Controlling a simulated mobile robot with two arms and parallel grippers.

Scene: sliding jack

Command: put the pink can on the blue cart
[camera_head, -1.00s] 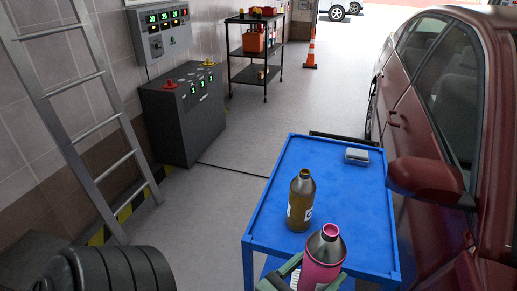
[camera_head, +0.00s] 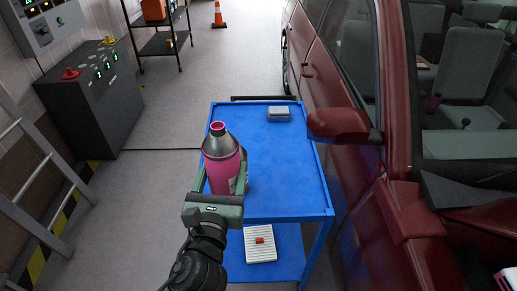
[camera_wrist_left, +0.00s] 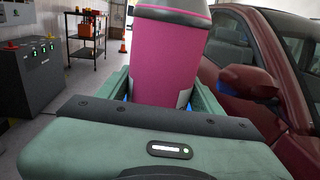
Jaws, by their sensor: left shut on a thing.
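The pink can (camera_head: 222,172), with a grey shoulder and a pink-rimmed top, stands upright in my left gripper (camera_head: 221,180). The green fingers lie on both sides of it, shut on it. In the left wrist view the pink can (camera_wrist_left: 168,60) fills the middle between the fingers, its base hidden by the gripper body. The blue cart (camera_head: 285,165) is behind and to the right of the can. The can overlaps the cart's near left part in the head view; I cannot tell whether it touches the top. My right gripper is out of view.
A grey box (camera_head: 278,113) lies at the cart's far end, and a white item (camera_head: 260,245) is on its lower shelf. The red car (camera_head: 345,120) stands close along the cart's right side. A ladder (camera_head: 30,180) and dark cabinet (camera_head: 95,95) are left. The cart top's middle is clear.

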